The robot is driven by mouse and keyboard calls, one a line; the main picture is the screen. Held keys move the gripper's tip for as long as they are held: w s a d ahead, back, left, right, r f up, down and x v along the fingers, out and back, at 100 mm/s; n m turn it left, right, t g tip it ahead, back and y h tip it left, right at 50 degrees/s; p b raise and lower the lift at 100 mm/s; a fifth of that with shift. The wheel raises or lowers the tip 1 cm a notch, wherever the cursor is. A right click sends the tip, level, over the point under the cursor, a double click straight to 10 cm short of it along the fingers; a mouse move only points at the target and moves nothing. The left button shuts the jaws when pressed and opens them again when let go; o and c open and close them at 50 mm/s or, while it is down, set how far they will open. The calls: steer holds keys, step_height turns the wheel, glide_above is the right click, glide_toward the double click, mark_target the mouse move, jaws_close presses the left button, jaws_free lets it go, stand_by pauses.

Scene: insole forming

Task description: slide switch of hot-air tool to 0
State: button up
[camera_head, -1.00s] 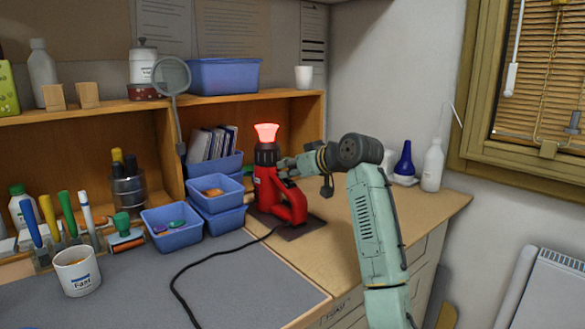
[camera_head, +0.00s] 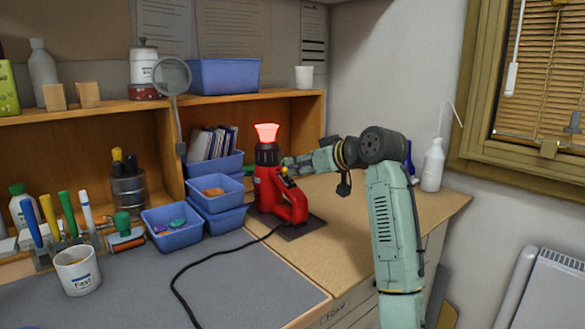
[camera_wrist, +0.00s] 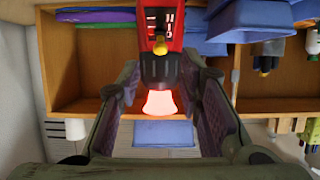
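The red hot-air tool (camera_head: 266,185) stands upright on a dark base plate at the right of the workbench, its nozzle (camera_head: 267,132) glowing red and pointing up. In the wrist view the hot-air tool (camera_wrist: 160,30) appears upside down, with the glowing nozzle (camera_wrist: 160,103) below. A small yellow switch (camera_wrist: 160,46) sticks out beside a panel with white marks; it also shows in the head view (camera_head: 284,171). My gripper (camera_wrist: 163,72) is open, its fingers apart on either side of the tool's image. In the head view my gripper (camera_head: 293,167) is at the tool's right side, close to the switch.
Blue bins (camera_head: 215,192) stand close to the left of the tool. A black cable (camera_head: 215,260) curves from it across the grey mat. A white bottle (camera_head: 433,165) stands behind my arm at the right. The wooden bench top (camera_head: 335,225) in front is clear.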

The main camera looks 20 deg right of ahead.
steer(key=v, duration=0.7)
stand_by(0.3)
